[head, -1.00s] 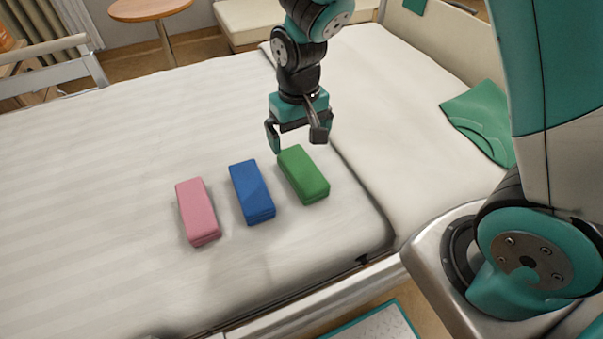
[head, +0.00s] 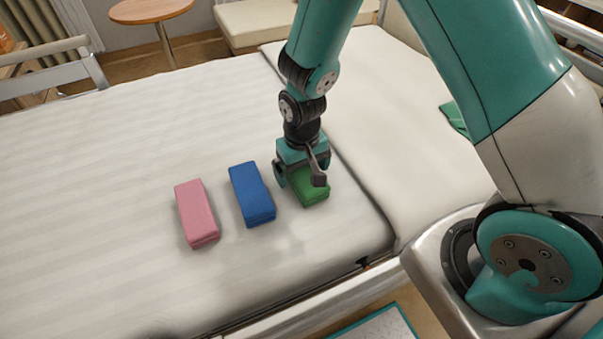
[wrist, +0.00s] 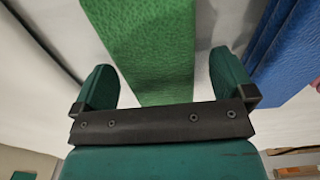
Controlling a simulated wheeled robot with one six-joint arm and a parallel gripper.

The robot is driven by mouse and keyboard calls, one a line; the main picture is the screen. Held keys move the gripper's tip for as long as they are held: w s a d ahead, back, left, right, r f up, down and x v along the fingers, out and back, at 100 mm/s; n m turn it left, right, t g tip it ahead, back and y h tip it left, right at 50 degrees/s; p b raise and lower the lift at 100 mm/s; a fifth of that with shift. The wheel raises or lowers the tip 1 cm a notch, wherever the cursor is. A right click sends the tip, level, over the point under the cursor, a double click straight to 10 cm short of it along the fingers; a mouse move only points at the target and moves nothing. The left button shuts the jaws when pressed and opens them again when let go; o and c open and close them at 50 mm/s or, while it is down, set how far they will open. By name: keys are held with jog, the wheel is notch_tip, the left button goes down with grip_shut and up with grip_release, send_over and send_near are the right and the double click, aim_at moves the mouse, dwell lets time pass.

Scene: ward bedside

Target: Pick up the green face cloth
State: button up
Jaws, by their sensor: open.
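The green face cloth (head: 311,194) is a folded block lying on the bed, partly hidden by my gripper in the head view. My gripper (head: 299,184) is open and low over the cloth. In the wrist view the green cloth (wrist: 150,50) runs between my open fingers (wrist: 163,85), with a gap on both sides. It is not held.
A blue folded cloth (head: 251,194) lies close to the left of the green one, and it also shows in the wrist view (wrist: 288,55). A pink folded cloth (head: 197,213) lies further left. The bed (head: 110,150) is clear beyond them. A metal bed rail (head: 285,312) runs along the near edge.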

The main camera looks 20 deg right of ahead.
jog(key=c, duration=1)
jog(key=shift+o, duration=0.2)
jog(key=shift+r, duration=0.1)
